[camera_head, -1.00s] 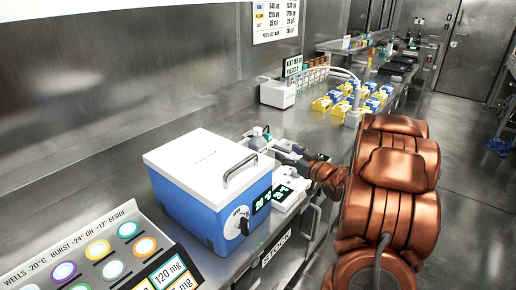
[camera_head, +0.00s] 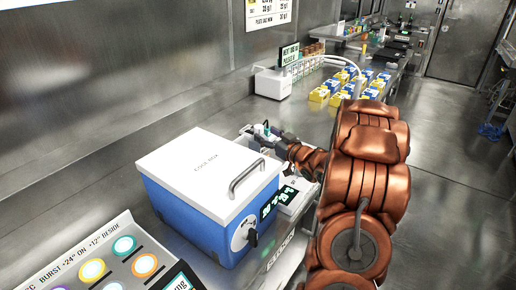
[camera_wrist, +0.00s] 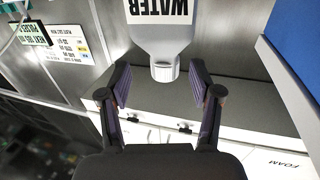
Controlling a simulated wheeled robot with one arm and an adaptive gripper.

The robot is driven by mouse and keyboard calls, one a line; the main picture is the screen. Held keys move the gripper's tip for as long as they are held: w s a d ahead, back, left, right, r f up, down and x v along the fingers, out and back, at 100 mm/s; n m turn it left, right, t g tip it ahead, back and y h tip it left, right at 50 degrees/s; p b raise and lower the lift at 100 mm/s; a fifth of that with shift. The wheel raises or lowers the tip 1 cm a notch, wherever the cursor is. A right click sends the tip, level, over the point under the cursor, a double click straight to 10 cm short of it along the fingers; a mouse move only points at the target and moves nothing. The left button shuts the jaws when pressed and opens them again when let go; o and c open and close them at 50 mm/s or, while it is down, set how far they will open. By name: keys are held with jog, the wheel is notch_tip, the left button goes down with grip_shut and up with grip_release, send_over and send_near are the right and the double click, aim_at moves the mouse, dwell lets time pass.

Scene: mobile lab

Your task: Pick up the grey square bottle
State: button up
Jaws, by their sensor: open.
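The grey square bottle (camera_wrist: 164,38) shows in the wrist view with a white cap (camera_wrist: 164,71) and a label reading WATER, upside down in the picture. My gripper (camera_wrist: 161,80) is open, with one finger on each side of the cap end and visible gaps to both. The bottle's body lies mostly beyond the fingertips, and its far end is cut off by the frame. In the head view my gripper (camera_head: 275,140) is behind the blue and white box. The bottle is small there and largely hidden, so I cannot make out its outline.
The blue box with a white lid and handle (camera_head: 205,172) stands close to my gripper. Yellow and blue boxes (camera_head: 345,88) and a white machine (camera_head: 273,83) stand farther along the steel bench, with some bare bench between.

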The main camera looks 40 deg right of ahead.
aim_at(261, 133)
jog(key=shift+w+a+p, duration=0.2)
jog(key=shift+w+p, duration=0.05)
jog(key=shift+w, duration=0.7)
jog(key=shift+w+a+p, duration=0.2)
jog(key=shift+w, duration=0.75)
jog(key=shift+c, duration=0.3)
grip_shut()
